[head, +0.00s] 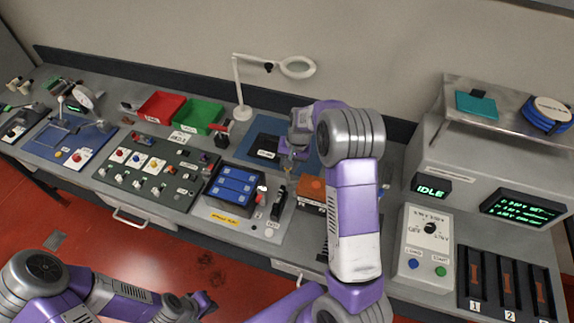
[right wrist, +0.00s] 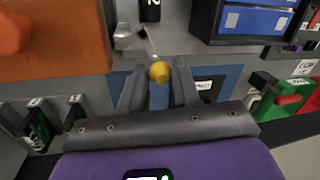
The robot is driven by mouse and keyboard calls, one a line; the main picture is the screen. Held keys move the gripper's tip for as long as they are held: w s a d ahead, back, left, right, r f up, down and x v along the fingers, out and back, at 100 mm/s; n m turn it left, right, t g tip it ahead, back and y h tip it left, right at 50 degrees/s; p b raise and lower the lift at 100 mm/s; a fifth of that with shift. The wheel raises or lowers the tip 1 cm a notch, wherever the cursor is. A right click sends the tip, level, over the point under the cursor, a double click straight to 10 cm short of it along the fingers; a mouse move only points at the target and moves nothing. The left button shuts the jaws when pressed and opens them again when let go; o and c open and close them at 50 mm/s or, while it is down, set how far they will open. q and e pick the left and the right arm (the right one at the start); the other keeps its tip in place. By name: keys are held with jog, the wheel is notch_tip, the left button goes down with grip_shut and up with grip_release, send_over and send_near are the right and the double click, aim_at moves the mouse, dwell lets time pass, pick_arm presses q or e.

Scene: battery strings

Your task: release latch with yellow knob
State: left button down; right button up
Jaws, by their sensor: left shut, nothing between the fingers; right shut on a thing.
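The yellow knob (right wrist: 159,72) sits at the end of a thin metal lever (right wrist: 149,46) in the right wrist view. My right gripper (right wrist: 158,84) is shut on the knob, with a finger on each side. A small metal bracket (right wrist: 124,37) is beside the lever's far end. In the head view my right gripper (head: 287,163) is over the bench beside the orange box, and the knob cannot be made out there. My left gripper (head: 203,303) is shut and empty, low in front of the bench.
The orange box (head: 311,188) stands close to my right gripper and also shows in the right wrist view (right wrist: 55,45). A blue battery block (head: 232,186) is to the left. Red (head: 161,107) and green (head: 199,115) trays and a magnifier lamp (head: 240,90) stand behind.

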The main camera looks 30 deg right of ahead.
jog(key=shift+d+m, duration=0.25)
jog(key=shift+m, duration=0.45)
jog(key=shift+d+m, duration=0.25)
jog(key=shift+m, duration=0.45)
jog(key=o, duration=1)
jog(key=shift+o, duration=0.2)
notch_tip(320, 180, up, 8)
jog(key=s+d, duration=0.1)
jog(key=shift+f, duration=0.2)
